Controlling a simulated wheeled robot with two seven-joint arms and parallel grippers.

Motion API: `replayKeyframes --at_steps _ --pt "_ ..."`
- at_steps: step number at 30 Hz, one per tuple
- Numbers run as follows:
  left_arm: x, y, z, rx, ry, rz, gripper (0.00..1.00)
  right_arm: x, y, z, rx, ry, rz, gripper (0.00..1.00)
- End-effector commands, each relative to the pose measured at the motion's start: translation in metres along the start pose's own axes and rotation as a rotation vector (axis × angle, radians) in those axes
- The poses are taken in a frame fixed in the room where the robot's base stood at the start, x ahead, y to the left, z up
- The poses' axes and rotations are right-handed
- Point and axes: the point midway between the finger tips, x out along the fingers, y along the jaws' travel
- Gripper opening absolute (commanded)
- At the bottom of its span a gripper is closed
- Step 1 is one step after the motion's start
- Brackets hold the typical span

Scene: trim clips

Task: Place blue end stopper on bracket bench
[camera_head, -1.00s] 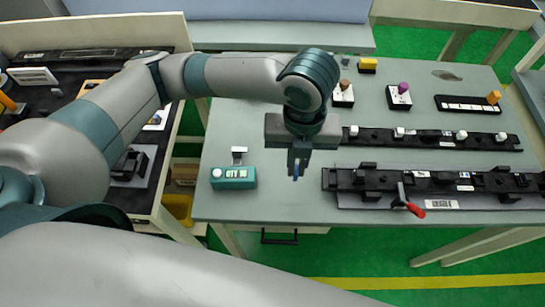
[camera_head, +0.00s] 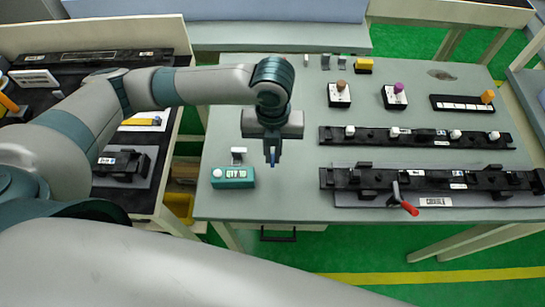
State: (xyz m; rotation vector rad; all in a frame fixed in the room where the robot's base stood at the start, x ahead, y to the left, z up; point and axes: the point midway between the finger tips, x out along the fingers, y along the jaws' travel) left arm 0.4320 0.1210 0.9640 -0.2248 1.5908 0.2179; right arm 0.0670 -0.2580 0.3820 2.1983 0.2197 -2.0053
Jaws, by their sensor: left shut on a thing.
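My left gripper (camera_head: 272,151) is above the left part of the grey-green bench (camera_head: 290,195). Its fingers point down and are shut on a small blue piece, the blue end stopper (camera_head: 272,163), of which only a small tip shows below the fingers. The stopper appears to be above the bench top, between the teal counter box and the black bracket rails. I cannot tell its exact height. My right gripper is not in view.
A teal counter box (camera_head: 233,177) stands left of the gripper. Black rails (camera_head: 420,138) with white clips and a longer front fixture (camera_head: 440,180) with a red-handled lever (camera_head: 404,203) lie to the right. Small pegged blocks (camera_head: 340,96) stand behind. The bench's front left is clear.

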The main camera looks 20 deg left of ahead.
Motion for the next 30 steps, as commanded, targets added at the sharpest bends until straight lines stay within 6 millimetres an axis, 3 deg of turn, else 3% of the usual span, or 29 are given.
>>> replayKeyframes --at_steps 9,21,22,24,30 --pt "0.031 0.001 0.001 0.000 0.001 0.001 0.00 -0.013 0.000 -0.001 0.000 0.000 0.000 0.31" --pt "0.035 0.001 0.001 0.001 0.000 0.001 0.00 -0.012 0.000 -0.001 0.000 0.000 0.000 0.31" --pt "0.035 0.001 0.001 0.001 0.000 0.000 0.15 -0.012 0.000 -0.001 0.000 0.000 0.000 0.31" --pt "0.034 0.001 0.001 0.001 0.000 0.000 0.27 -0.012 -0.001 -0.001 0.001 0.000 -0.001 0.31" --pt "0.034 0.001 0.001 0.001 0.000 0.000 0.27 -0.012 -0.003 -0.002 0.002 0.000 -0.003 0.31"
